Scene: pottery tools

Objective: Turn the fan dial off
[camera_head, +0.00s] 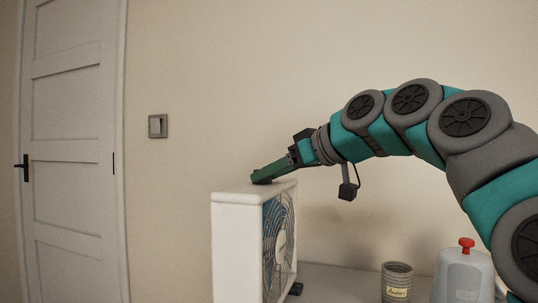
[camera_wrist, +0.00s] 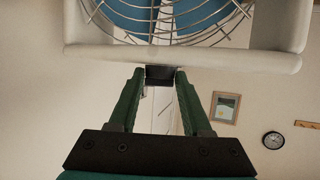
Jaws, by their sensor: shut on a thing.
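In the wrist view the fan (camera_wrist: 185,57) fills the top of the picture. A black dial (camera_wrist: 160,76) sits on the fan's top edge; a dark bit of it shows in the head view (camera_head: 262,181). My green gripper (camera_head: 259,177) reaches down to the fan's top from the right. In the wrist view its two fingers (camera_wrist: 159,77) are on either side of the dial, shut on it. The dial's markings cannot be seen.
A ribbed pot with a label (camera_head: 397,283) and a grey container with a red knob (camera_head: 463,272) stand on the table (camera_head: 335,280) to the right. A light switch (camera_head: 158,126) and a door (camera_head: 75,150) are behind.

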